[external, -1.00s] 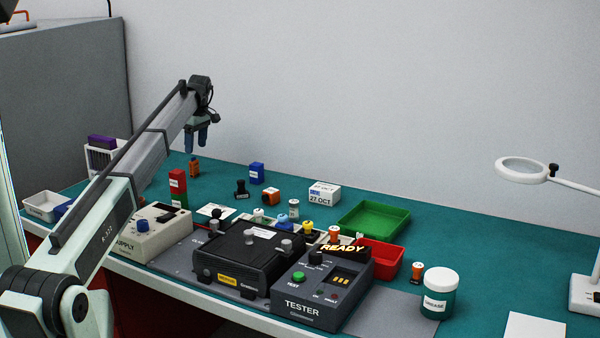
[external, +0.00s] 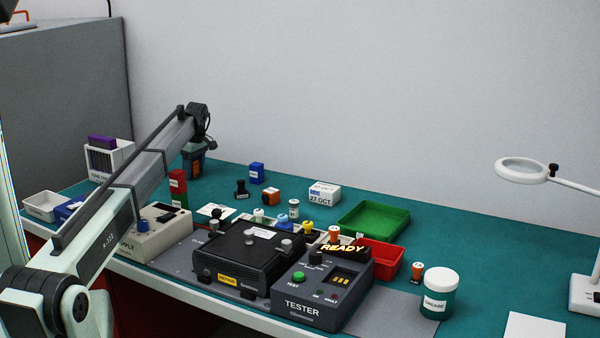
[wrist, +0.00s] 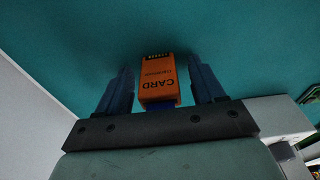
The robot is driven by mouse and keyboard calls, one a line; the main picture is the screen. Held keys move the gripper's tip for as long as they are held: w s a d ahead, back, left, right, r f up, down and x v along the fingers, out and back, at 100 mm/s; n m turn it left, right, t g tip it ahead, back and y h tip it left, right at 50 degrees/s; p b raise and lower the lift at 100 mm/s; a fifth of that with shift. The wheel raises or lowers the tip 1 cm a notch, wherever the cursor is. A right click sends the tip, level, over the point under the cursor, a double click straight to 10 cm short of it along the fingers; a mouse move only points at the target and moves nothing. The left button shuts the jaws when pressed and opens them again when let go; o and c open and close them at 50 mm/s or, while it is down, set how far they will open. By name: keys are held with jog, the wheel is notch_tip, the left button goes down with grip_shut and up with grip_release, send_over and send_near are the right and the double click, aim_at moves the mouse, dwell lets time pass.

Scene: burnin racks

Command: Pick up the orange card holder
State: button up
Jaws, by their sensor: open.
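The orange card holder (wrist: 157,82) stands on the teal bench and shows in the wrist view with the word CARD on its face. My gripper (wrist: 160,88) is open, with one blue finger on each side of the holder and a small gap visible on both sides. In the external view my gripper (external: 194,160) is low at the back left of the bench, and the orange holder (external: 196,168) is partly hidden by it.
A white rack (external: 106,160) with a purple item is to the left. A blue box (external: 256,172) and a dark stamp (external: 241,189) are to the right. Bare bench lies behind them.

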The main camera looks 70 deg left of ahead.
jog(key=c, duration=1)
jog(key=shift+r, duration=0.1)
jog(key=shift+c, duration=0.2)
